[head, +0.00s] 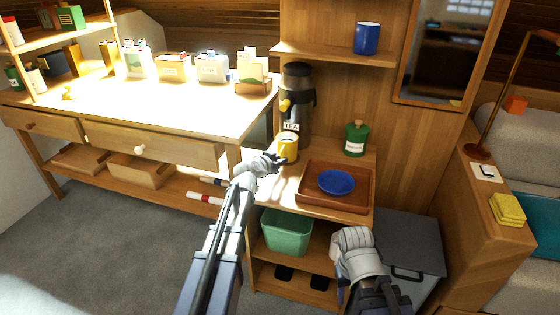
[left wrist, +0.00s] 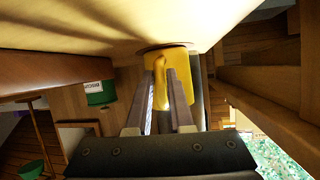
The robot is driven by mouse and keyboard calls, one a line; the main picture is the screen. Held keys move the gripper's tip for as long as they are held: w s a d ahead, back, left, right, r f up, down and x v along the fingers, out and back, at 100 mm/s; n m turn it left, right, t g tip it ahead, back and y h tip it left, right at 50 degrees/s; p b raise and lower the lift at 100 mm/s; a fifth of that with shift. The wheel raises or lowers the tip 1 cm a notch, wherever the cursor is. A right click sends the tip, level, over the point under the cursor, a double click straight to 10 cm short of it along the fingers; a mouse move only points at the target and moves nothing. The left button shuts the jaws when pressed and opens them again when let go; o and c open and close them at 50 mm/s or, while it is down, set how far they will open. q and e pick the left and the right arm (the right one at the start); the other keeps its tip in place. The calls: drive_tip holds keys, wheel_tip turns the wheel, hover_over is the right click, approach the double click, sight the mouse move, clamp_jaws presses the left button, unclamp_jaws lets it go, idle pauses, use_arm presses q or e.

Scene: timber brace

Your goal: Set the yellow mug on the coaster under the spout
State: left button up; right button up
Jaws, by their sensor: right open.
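The yellow mug (head: 288,149) is upright in front of the tea urn (head: 296,110), below its yellow spout (head: 285,104). My left gripper (head: 274,161) reaches it from the front left. In the left wrist view the mug (left wrist: 182,82) shows upside down, and the fingers (left wrist: 163,82) close in on both sides of its handle. A thin dark rim at the mug's base looks like the coaster (left wrist: 150,47); the mug hides most of it, and I cannot tell whether they touch. My right gripper (head: 351,238) is open and empty, low in front of the tea stand.
A brown tray (head: 316,202) with a blue bowl (head: 337,182) lies right of the mug. A green canister (head: 356,139) stands behind. A blue mug (head: 366,38) is on the shelf above. A green bin (head: 286,233) sits below. The workbench (head: 180,108) is at the left.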

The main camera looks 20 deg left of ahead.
use_arm(q)
drive_tip(key=o, duration=0.4)
drive_tip(key=shift+r, duration=0.15)
drive_tip(key=shift+s+r+p, duration=0.2)
drive_tip(key=shift+s+p, duration=0.1)
drive_tip(key=shift+p, duration=0.05)
drive_tip(key=p+v, duration=0.4)
drive_tip(key=v, duration=0.7)
drive_tip(key=shift+s, duration=0.15)
drive_tip(key=shift+a, duration=0.1)
